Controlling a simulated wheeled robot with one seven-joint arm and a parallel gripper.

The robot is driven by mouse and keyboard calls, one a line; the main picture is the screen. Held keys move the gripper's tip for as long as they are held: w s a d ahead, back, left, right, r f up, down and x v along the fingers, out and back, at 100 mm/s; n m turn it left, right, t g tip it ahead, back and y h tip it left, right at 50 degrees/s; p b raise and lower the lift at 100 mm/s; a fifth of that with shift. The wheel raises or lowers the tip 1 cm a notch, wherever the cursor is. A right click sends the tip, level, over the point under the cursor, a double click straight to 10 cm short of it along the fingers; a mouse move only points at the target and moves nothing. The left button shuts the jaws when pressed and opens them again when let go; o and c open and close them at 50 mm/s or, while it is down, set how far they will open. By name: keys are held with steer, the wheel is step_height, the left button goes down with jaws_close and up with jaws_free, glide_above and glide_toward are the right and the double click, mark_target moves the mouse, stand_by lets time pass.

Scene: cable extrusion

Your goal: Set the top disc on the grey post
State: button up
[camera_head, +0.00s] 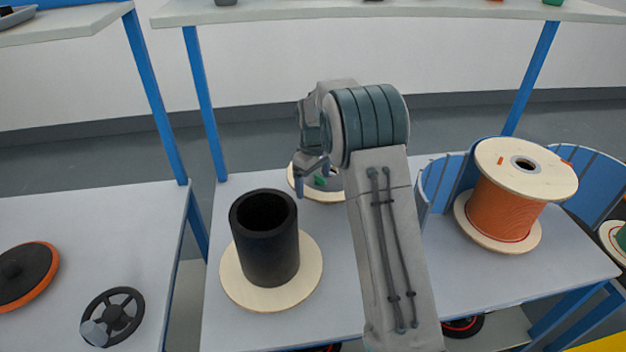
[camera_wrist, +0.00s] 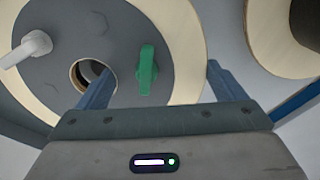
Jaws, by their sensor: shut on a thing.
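The top disc (camera_head: 338,195) is pale wood with a dark grey centre plate, a round hole, a green handle and a white handle. It also shows large in the wrist view (camera_wrist: 188,45). My gripper (camera_head: 312,174) is shut on this disc: in the wrist view one finger is at the centre hole and the other is just outside the rim, with the green handle between them. The dark grey hollow post (camera_head: 268,250) stands upright on a wooden base disc (camera_head: 240,290), to the left of and nearer than the held disc. Its open top is bare. I cannot tell how high the disc is.
An orange cable spool (camera_head: 510,205) stands on the right of the table, before a blue curved guard (camera_head: 440,185). A left table (camera_head: 110,235) holds an orange-rimmed black disc (camera_head: 25,270) and a black handwheel (camera_head: 118,315). A shelf (camera_head: 390,14) spans the back on blue legs.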

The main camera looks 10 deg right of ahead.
steer(key=shift+f, duration=0.8)
stand_by(0.6)
steer(key=shift+r, duration=0.1)
steer(key=shift+r+p, duration=0.5)
steer(key=shift+r, duration=0.25)
stand_by(0.8)
steer(key=shift+f+b, duration=0.3)
steer(key=shift+f, duration=0.6)
steer(key=o, duration=0.9)
steer(key=shift+r, duration=0.1)
steer(key=shift+d, duration=0.1)
